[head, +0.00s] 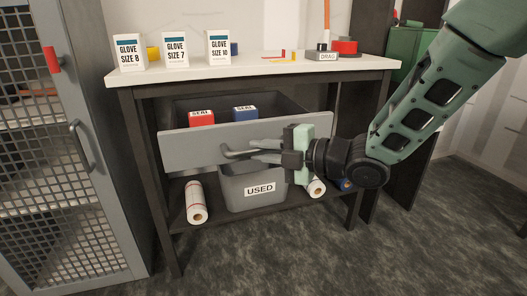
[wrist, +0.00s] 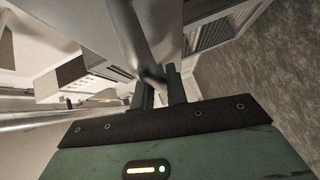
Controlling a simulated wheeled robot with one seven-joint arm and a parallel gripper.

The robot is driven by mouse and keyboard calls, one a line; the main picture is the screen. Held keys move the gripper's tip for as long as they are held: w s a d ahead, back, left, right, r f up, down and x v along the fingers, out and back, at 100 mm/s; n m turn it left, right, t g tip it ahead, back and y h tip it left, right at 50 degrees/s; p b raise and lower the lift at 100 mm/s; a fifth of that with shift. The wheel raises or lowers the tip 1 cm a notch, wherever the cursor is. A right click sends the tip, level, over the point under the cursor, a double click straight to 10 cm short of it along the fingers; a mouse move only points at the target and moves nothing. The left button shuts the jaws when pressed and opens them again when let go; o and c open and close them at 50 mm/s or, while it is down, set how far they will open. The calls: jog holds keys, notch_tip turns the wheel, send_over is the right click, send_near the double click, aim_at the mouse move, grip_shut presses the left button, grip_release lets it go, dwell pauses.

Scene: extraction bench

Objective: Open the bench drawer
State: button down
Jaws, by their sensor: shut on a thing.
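The bench drawer (head: 190,149) is a grey-fronted drawer under the white bench top, and it stands pulled out. Inside it I see a red box (head: 200,118) and a blue box (head: 245,113). Its bar handle (head: 235,153) is on the front face. My gripper (head: 268,152) is at the handle, coming from the right, with its fingers shut on the bar. In the wrist view the handle (wrist: 128,35) runs down between the fingers of my gripper (wrist: 160,95). The right part of the drawer front is partly hidden behind my gripper.
Three glove boxes (head: 175,50) stand on the bench top (head: 250,67). A grey bin marked USED (head: 240,182) and rolls (head: 196,203) sit on the lower shelf. A mesh cabinet (head: 85,215) stands close on the left. The floor in front is clear.

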jog(key=c, duration=1.4)
grip_release()
jog(key=v, duration=1.7)
jog(key=shift+s+d, duration=0.2)
